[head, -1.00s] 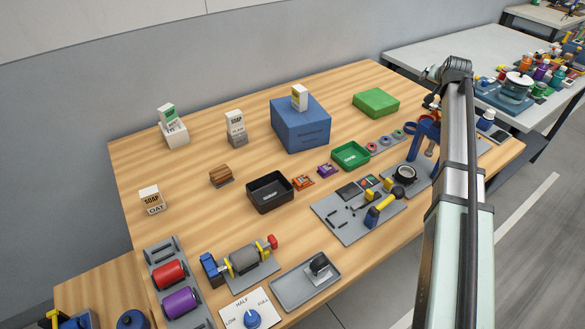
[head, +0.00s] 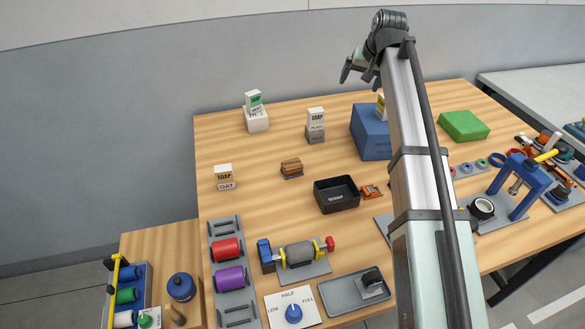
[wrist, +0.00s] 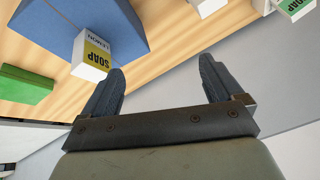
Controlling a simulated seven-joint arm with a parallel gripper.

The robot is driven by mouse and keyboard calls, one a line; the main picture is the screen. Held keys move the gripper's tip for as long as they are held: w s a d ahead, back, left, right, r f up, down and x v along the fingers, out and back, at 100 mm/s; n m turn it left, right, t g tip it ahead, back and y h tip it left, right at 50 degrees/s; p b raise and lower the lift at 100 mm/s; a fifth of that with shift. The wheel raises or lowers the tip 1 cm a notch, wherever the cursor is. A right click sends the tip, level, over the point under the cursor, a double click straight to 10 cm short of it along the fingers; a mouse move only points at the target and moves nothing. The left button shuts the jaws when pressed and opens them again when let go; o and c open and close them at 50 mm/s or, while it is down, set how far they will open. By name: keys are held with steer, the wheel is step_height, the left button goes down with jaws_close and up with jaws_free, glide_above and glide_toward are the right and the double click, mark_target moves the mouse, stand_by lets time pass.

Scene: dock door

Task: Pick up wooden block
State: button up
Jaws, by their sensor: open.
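A small brown wooden block (head: 291,166) sits on a thin grey base on the table, left of the black tray. It is not visible in the wrist view. My gripper (head: 350,72) is raised high above the back of the table, well apart from the block. In the wrist view my gripper (wrist: 162,66) has its two dark fingers spread with nothing between them.
A blue box (head: 369,134) with a lemon soap carton (wrist: 92,55) on top stands behind my arm. Soap cartons on blocks (head: 257,120) stand at the back left. A black tray (head: 320,200) is right of the wooden block. Bare tabletop (head: 250,150) surrounds the block.

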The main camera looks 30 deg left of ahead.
steer(key=s+a+f+n+g+h, duration=0.1)
steer(key=s+a+f+n, duration=0.15)
steer(key=s, duration=0.55)
steer(key=s+a+f+n+g, duration=0.1)
steer(key=s+a+f+n, duration=0.1)
steer(key=s+a, duration=0.35)
steer(key=s+a+f+n+h, duration=0.1)
steer(key=s+f+n, duration=0.15)
steer(key=s, duration=0.65)
steer(key=m, duration=0.1)
glide_above(292, 163)
steer(key=s, duration=0.1)
steer(key=f, duration=0.8)
steer(key=shift+d+f, duration=0.2)
steer(key=shift+d, duration=0.1)
steer(key=shift+w+a+f, duration=0.1)
steer(key=shift+w+f, duration=0.05)
steer(key=shift+f, duration=0.75)
steer(key=shift+w+a+f, duration=0.1)
steer(key=shift+w+f, duration=0.1)
steer(key=shift+f, duration=0.75)
steer(key=shift+w+a+f, duration=0.1)
steer(key=shift+w+f, duration=0.05)
steer(key=shift+f, duration=0.75)
steer(key=c, duration=1.1)
